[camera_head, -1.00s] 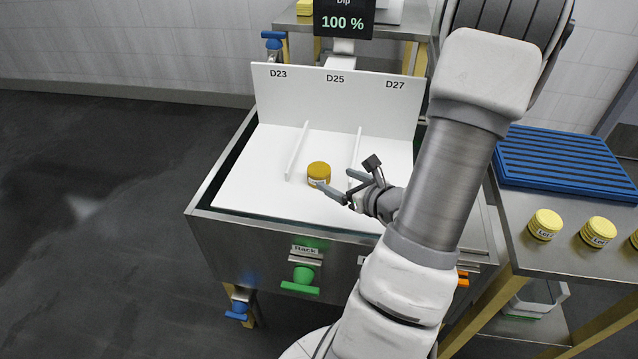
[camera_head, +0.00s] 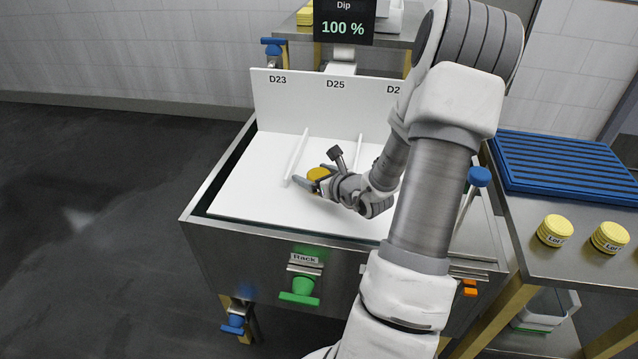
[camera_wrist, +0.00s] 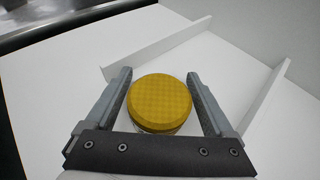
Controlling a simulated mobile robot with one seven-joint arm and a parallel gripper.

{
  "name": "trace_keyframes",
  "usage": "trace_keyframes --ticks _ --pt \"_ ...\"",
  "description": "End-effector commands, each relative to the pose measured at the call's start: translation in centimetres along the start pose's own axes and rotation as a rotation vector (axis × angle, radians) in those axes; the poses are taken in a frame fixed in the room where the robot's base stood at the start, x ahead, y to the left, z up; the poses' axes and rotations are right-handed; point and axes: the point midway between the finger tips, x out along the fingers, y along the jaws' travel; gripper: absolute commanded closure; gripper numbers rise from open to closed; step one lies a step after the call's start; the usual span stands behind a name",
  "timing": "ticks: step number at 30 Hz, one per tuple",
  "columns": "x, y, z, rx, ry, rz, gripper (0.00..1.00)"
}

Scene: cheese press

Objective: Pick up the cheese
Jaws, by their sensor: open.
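The cheese (camera_head: 318,174) is a short, round, orange-yellow wheel on the white rack, in the middle lane below the D25 label. In the wrist view the cheese (camera_wrist: 160,102) lies between the two fingers, with a small gap visible on each side. My gripper (camera_head: 316,185) is open around it, reaching in from the right; it also shows in the wrist view (camera_wrist: 160,95). The gripper hides part of the cheese's side in the head view.
The white rack (camera_head: 250,190) has low dividers (camera_head: 297,157) on either side of the cheese and a tall back wall. Yellow cheeses (camera_head: 555,230) and a blue slatted tray (camera_head: 565,163) are on the right table. A green handle (camera_head: 300,288) is at the front.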

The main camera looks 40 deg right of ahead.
Motion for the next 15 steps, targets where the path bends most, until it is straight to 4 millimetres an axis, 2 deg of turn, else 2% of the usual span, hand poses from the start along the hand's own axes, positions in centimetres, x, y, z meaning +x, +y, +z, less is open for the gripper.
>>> trace_keyframes --ticks 4,15 --pt "-0.03 0.02 0.04 0.0 0.0 0.0 0.12" --pt "-0.06 0.03 0.04 -0.001 0.0 0.001 0.79"
